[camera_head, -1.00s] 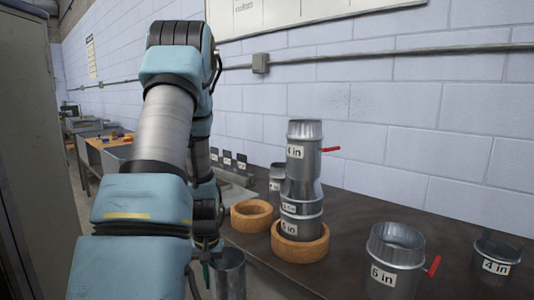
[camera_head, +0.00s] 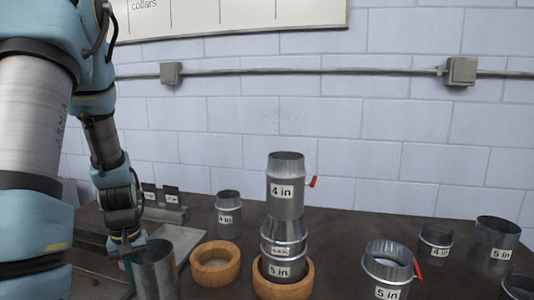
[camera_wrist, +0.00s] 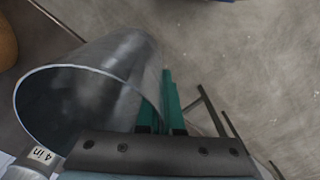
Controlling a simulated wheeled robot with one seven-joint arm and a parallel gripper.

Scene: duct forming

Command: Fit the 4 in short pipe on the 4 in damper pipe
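The 4 in damper pipe (camera_head: 285,205), grey with a red handle (camera_head: 312,182), stands upright on top of a stack. Under it are a reducer (camera_head: 283,240) and a 5 in pipe (camera_head: 279,271) in a wooden ring (camera_head: 309,282). My gripper (camera_head: 128,252) is at the left, low near the table's front edge, with green fingers close together (camera_wrist: 166,112) at the wall of a plain grey pipe (camera_head: 157,272). This pipe also shows in the wrist view (camera_wrist: 112,68), open end towards the lower left. I take it for the short pipe; no label on it shows.
An empty wooden ring (camera_head: 228,268) lies between the held pipe and the stack. A 4 in pipe (camera_head: 229,207) stands behind it. A 5 in damper pipe (camera_head: 386,272) and several more pipes, such as a 4 in collar (camera_head: 433,243), stand at the right. The wall is behind.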

